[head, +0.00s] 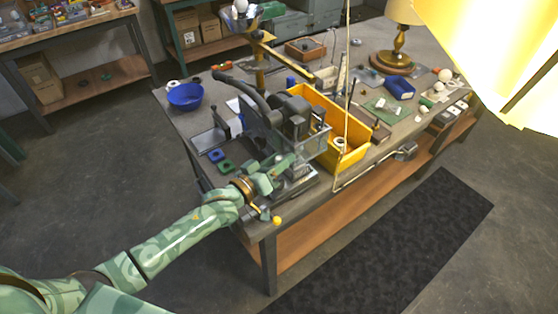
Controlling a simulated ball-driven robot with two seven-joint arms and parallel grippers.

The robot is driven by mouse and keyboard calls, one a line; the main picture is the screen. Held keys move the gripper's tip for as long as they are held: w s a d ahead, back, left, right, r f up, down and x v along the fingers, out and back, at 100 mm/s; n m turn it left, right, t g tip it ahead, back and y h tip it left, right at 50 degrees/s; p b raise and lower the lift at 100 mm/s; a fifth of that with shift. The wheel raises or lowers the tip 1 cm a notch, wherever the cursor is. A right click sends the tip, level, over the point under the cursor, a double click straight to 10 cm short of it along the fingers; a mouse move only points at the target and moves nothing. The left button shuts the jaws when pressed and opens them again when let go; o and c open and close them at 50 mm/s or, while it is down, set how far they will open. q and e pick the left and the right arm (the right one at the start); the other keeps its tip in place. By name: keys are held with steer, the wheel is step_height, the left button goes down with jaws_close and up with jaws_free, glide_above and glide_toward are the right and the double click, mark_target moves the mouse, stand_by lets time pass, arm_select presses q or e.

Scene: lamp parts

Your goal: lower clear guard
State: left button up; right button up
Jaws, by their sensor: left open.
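A dark grey bench machine (296,108) with a long curved handle stands at the near left end of the workbench. A clear guard (318,141) appears as a see-through panel with a thin frame on the machine's right side. It is small, and I cannot tell its exact angle. My left gripper (287,163) is open, just in front of the machine and left of the guard. I cannot tell whether its fingers touch anything. My right gripper is not in view.
A yellow bin (352,157) stands close behind and right of the machine. A blue bowl (185,95) sits at the bench's left corner. Green and blue small parts (226,166) lie left of my gripper. A glowing lampshade (490,50) fills the upper right.

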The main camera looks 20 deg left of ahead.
arm_select(q)
steer(key=shift+w, duration=0.1)
jaws_close()
step_height(320, 180, down, 5)
steer(key=b, duration=0.3)
jaws_free()
steer(key=p+v, duration=0.1)
steer(key=v, duration=1.5)
